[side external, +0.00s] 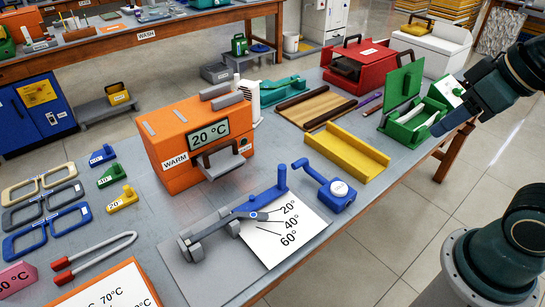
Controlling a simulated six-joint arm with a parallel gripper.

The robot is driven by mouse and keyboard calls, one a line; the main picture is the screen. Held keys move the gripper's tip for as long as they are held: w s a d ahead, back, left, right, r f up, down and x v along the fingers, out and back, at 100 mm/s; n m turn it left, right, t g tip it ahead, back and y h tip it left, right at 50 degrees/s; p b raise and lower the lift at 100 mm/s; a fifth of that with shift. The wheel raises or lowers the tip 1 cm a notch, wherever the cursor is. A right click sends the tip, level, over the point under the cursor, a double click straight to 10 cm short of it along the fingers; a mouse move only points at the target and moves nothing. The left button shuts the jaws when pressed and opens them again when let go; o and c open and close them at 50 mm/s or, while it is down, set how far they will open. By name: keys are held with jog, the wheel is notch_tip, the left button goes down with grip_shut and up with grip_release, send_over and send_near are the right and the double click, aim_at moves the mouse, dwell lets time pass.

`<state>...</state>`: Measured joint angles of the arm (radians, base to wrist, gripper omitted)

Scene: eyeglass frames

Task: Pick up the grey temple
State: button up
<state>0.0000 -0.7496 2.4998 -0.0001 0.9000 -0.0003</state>
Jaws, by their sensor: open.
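My gripper (440,129) is at the right, at the end of my dark arm, pointing down and left beside the open green box (404,131). Its blue-grey tip is by the box's right side; I cannot tell whether it touches. The jaws are open and I see nothing held between them. Pale slim pieces lie in the green box, partly hidden by its wall and my gripper. I cannot tell for sure which piece is the grey temple. Grey strips also show on top of the orange warmer (180,157), which reads 20 °C.
A blue and grey angle jig (232,214) stands front centre, with a blue clamp (330,187) to its right. Eyeglass frames (45,202) lie at left.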

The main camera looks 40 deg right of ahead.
jog(key=shift+w, duration=0.1)
jog(key=w+a+f+n+g+y, duration=0.1)
jog(key=w+a+n, duration=0.4)
jog(key=w, duration=0.4)
jog(key=w+a+f+n+g+y, duration=0.1)
jog(key=w+a+n+y, duration=0.1)
jog(key=w+a+n, duration=0.5)
jog(key=w+a+f+n+g+y, duration=0.1)
jog(key=w+a+f+n+g, duration=0.2)
jog(key=w+a+f, duration=0.9)
notch_tip(320, 180, down, 4)
jog(key=a+n, duration=0.1)
jog(key=n, duration=0.1)
jog(key=shift+w+a+n+g+y, duration=0.3)
jog(key=shift+w+a+n, duration=0.05)
jog(key=shift+n, duration=0.05)
send_over(223, 221)
jog(key=shift+f, duration=3.9)
